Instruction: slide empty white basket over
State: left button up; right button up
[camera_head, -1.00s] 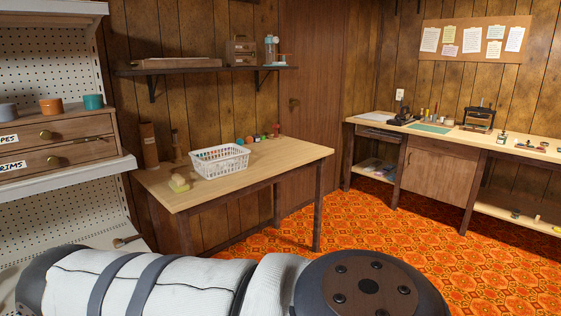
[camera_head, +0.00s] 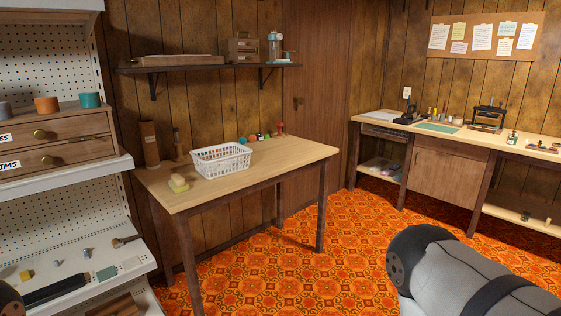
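The white basket (camera_head: 221,160) stands upright on the light wooden table (camera_head: 262,172), near its left-middle part. A part of one of my arms shows at the lower right, and a dark rounded part shows at the lower left corner. Neither of my grippers is in the picture, and nothing of mine touches the basket.
The table's right half is clear. Shelves (camera_head: 70,177) stand on the left, a workbench (camera_head: 440,160) on the right.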

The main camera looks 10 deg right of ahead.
aim_at(220, 167)
jog(key=i+u, duration=0.25)
jog(key=i, duration=0.15)
jog(key=i+u, duration=0.25)
jog(key=i, duration=0.2)
